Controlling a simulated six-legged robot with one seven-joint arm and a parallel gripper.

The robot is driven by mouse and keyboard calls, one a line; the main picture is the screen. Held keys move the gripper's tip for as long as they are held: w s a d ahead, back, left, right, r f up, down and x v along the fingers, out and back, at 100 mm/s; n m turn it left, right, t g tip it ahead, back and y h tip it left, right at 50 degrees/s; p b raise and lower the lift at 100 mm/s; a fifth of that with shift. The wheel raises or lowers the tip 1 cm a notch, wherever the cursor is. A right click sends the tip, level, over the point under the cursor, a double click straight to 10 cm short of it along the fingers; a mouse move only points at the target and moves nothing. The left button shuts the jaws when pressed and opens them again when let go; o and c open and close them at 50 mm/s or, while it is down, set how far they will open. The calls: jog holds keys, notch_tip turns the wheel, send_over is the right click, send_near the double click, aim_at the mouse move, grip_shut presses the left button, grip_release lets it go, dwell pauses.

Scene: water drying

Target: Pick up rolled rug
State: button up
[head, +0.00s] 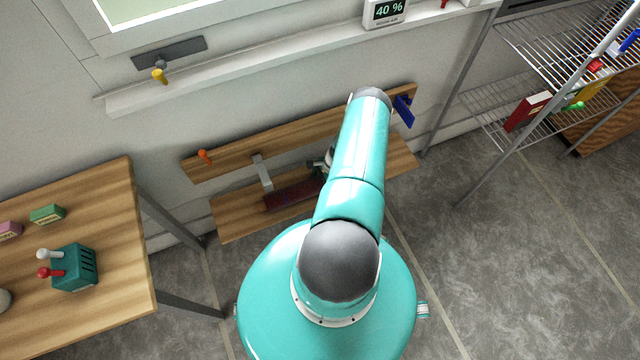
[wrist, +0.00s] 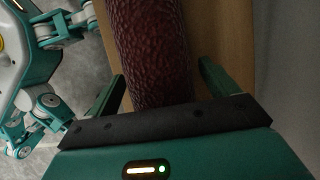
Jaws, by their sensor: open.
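The rolled rug (head: 292,195) is a dark red roll lying on the lower wooden shelf (head: 235,219) against the wall in the head view. In the wrist view the rug (wrist: 148,45) is a textured dark red cylinder running up the picture. My gripper (wrist: 163,82) is open, with one green finger on each side of the rug. I see a gap between each finger and the rug, and nothing is held. In the head view my arm hides the right end of the rug and most of the gripper.
An upper wooden board (head: 230,160) with an orange peg (head: 204,156) and a blue item (head: 403,111) sits above the rug. A wooden table (head: 110,220) with a teal lever box (head: 74,268) stands left. A wire rack (head: 540,110) stands right. Grey floor is clear at lower right.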

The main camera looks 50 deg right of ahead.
jog(key=shift+c, duration=0.3)
jog(key=c, duration=1.7)
jog(key=shift+r, duration=0.1)
